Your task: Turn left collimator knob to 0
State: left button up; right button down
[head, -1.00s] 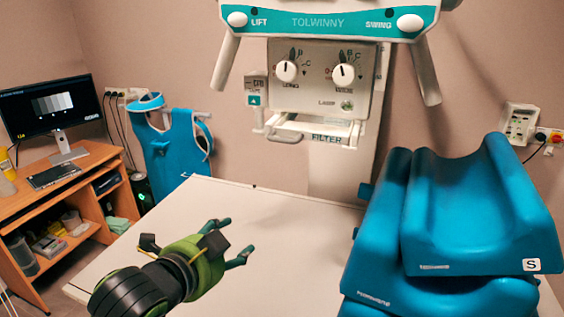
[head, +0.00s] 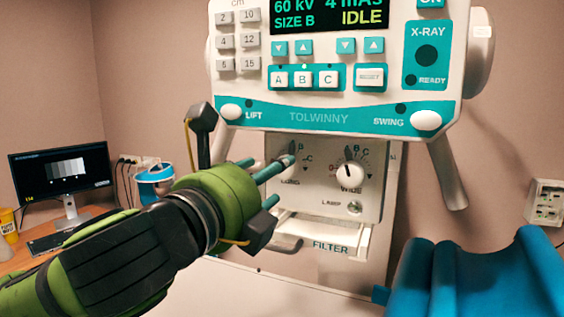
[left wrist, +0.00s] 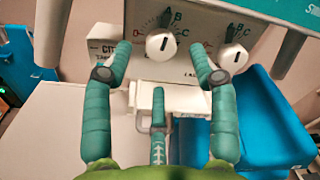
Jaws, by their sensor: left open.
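The collimator panel (head: 375,205) hangs below the console and carries two white knobs. In the left wrist view, the left knob (left wrist: 158,47) appears between my two upper fingers, its dark pointer up near B. A red 0 mark lies left of it. In the head view, my fingers partly cover this knob and its LONG label. The right knob (head: 349,174), labelled WIDE, is uncovered and points up near B. My left gripper (head: 278,181) is open and empty in front of the left knob. I cannot tell whether it touches. My right gripper is not in view.
The console (head: 330,112) with LIFT and SWING handles overhangs the panel. A FILTER tray (head: 332,246) sits below. Blue cushions (head: 480,275) stand at lower right. A desk with a monitor (head: 62,168) is at left. The white table top (left wrist: 82,115) lies below.

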pick_arm(q)
jog(key=p+x, duration=0.2)
jog(key=x, duration=0.3)
jog(key=shift+w, duration=0.1)
jog(key=c, duration=1.1)
